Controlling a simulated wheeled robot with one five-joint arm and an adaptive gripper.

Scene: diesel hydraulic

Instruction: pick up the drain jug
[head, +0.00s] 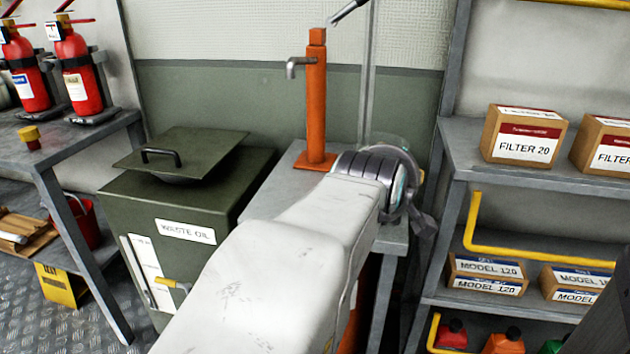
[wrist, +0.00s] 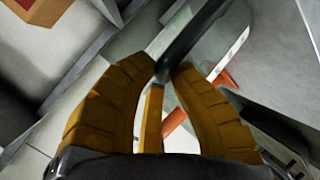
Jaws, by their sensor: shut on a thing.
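In the head view my arm hides the fingers and most of the jug. Only a clear, greenish rim (head: 398,141) shows behind my wrist, above the grey bench. I cannot tell whether the jug touches the bench.
An orange hand pump (head: 316,100) stands on the grey bench (head: 268,196) behind my arm. A green waste oil bin (head: 165,225) is left of it. Shelves with filter boxes (head: 523,135) stand close on the right. Red extinguishers (head: 78,72) are at far left.

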